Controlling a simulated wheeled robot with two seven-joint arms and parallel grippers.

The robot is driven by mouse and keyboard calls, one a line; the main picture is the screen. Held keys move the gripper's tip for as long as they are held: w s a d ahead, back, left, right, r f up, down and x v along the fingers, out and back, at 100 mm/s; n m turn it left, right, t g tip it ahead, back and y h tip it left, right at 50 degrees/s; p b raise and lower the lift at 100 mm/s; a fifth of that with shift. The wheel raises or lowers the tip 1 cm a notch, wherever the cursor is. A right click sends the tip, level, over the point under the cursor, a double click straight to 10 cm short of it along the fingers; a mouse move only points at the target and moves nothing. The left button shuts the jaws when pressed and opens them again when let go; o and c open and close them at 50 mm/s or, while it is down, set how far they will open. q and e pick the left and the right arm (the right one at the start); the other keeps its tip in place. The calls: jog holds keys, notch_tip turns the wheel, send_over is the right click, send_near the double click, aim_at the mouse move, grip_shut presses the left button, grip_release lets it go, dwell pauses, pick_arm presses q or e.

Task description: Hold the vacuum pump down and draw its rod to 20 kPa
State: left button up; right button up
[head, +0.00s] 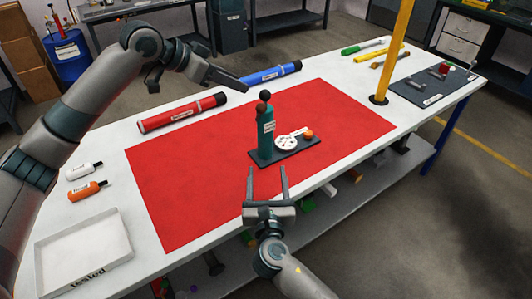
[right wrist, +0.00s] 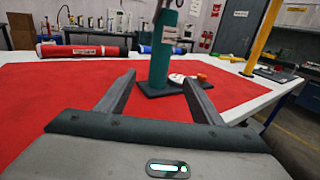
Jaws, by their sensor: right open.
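The vacuum pump (head: 266,130) stands upright on a dark base plate on the red mat. It has a teal cylinder with a white label and a dark ball-like knob (head: 265,96) at its top. A white round gauge (head: 286,142) and an orange part (head: 308,134) sit on the base; the gauge reading is too small to tell. My left gripper (head: 230,80) is up left of the knob, apart from it; its jaw opening is unclear. My right gripper (head: 267,170) is open and empty in front of the base. In the right wrist view the cylinder (right wrist: 163,50) stands beyond its fingers.
The red mat (head: 190,200) is mostly clear. A red tube (head: 182,112) and a blue tube (head: 269,74) lie behind it. A yellow post (head: 393,50) rises at the right, by a dark tray (head: 410,92). Two bottles and a white tray (head: 85,285) are at the left.

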aim_at(265, 136)
jog(key=w, duration=1.1)
jog(key=w+a, duration=0.1)
jog(key=w, duration=0.5)
jog(key=shift+a, duration=0.1)
jog(key=c, duration=1.2)
pick_arm(q)
jog(key=shift+o, duration=0.9)
pick_arm(e)
jog(key=shift+c, duration=1.4)
pick_arm(q)
jog(key=o, duration=0.3)
jog(key=shift+w+d+f+n+g+y, duration=0.15)
jog(key=shift+w+d+n+g+y, duration=0.15)
jog(key=shift+d+y, duration=0.35)
jog(key=shift+w+d+f+n+g+y, duration=0.15)
jog(key=shift+w+d+n+y, duration=0.15)
jog(key=shift+d+y, duration=0.3)
jog(key=shift+w+d+f+n+g+y, duration=0.15)
jog(key=shift+w+d+n+g+y, duration=0.15)
jog(key=shift+d+y, duration=0.35)
jog(key=shift+f, duration=0.1)
